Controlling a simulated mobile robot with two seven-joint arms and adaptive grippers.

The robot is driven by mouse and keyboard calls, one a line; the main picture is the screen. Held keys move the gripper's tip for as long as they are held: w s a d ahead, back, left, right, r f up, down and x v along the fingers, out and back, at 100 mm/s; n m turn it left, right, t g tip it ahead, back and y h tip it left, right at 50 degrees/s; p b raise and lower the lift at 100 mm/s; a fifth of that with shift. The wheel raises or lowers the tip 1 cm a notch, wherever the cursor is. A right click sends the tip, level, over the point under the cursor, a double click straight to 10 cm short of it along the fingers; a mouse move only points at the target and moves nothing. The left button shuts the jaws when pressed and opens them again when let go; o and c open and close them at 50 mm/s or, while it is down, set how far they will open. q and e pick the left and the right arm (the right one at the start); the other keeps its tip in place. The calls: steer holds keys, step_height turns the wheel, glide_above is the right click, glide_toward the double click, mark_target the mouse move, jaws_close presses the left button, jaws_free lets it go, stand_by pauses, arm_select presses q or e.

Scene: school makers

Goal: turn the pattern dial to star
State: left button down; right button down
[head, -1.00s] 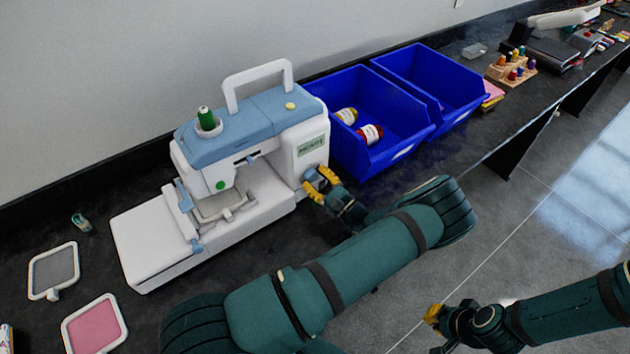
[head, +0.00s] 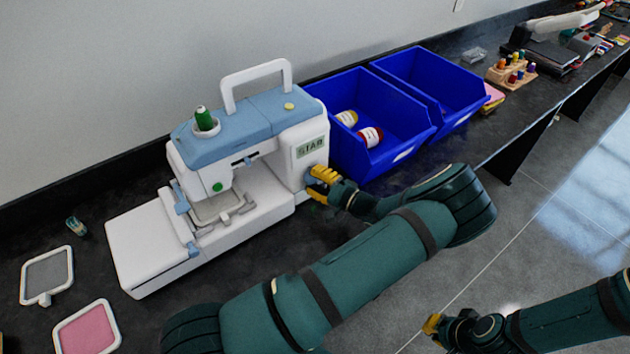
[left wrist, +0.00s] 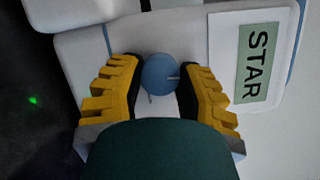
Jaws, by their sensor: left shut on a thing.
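The white and blue embroidery machine (head: 262,112) stands on the dark counter. Its small display (head: 310,147) reads STAR, and the same word shows large in the left wrist view (left wrist: 255,62). The round blue pattern dial (left wrist: 159,73) sits on the machine's side below the display, with a small pale mark at its right. My left gripper (head: 318,180) is at the dial, its yellow fingers on both sides of it, shut on it. In the head view the fingers mostly hide the dial. My right gripper (head: 434,326) is low at the right, away from the machine; its opening is unclear.
Two blue bins (head: 402,148) stand right of the machine; the nearer holds thread spools (head: 370,137). A grey-filled frame (head: 47,276) and a pink-filled frame (head: 87,331) lie at the left. A green spool (head: 204,118) stands on top of the machine.

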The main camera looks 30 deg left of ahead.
arm_select(q)
steer(key=shift+a+r+n, duration=0.1)
steer(key=shift+r+n, duration=0.05)
steer(key=shift+n, duration=0.45)
steer(key=c, duration=0.5)
jaws_free()
steer(key=d, duration=1.2)
steer(key=shift+s, duration=0.35)
